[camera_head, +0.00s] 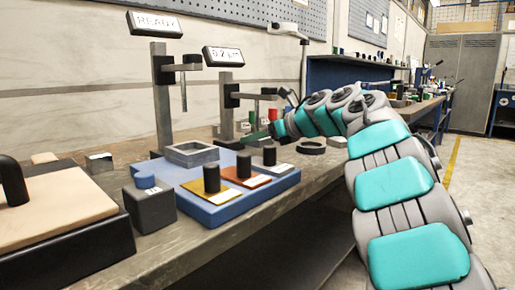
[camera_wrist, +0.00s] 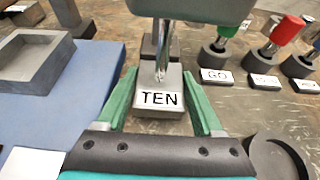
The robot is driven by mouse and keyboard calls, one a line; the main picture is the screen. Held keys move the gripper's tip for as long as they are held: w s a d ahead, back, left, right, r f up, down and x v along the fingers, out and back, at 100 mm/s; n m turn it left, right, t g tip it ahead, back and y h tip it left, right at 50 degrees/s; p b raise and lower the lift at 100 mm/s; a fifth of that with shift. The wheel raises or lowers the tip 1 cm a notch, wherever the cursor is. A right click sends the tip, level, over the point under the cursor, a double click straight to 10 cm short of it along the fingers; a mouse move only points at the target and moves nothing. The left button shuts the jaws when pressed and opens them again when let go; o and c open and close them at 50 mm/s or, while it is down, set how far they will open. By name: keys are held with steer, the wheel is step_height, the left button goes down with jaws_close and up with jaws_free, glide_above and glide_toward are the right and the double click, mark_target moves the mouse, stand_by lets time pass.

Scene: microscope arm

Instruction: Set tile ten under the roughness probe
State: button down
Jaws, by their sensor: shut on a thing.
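Tile ten is a grey block with a white label reading TEN (camera_wrist: 160,99), lying between the green fingers of my gripper (camera_wrist: 162,108) in the wrist view. The fingers are shut on its sides. A shiny vertical rod (camera_wrist: 163,55) under a grey housing (camera_wrist: 178,9) comes down over the tile's far part. I cannot tell whether its tip touches the tile. In the head view my gripper (camera_head: 276,130) is low by the stand whose display reads 0.2 µm (camera_head: 223,56), with a thin probe (camera_head: 257,108); the tile is hidden there.
A second stand (camera_head: 162,90) reads READY. A blue tray (camera_head: 218,212) holds a square grey frame (camera_head: 191,153) and coloured plates with black knobs. Several gauges with coloured handles stand at right in the wrist view, one labelled GO (camera_wrist: 217,76). A dark ring (camera_wrist: 276,155) lies close to my gripper's right.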

steer(key=shift+f+b, duration=0.45)
steer(key=shift+f, duration=1.1)
steer(key=shift+f, duration=0.2)
steer(key=shift+c, duration=0.2)
jaws_free()
steer(key=shift+s+r, duration=0.1)
steer(key=shift+r, duration=0.1)
steer(key=v, duration=1.1)
steer(key=shift+s+d, duration=0.25)
steer(key=shift+d, duration=0.1)
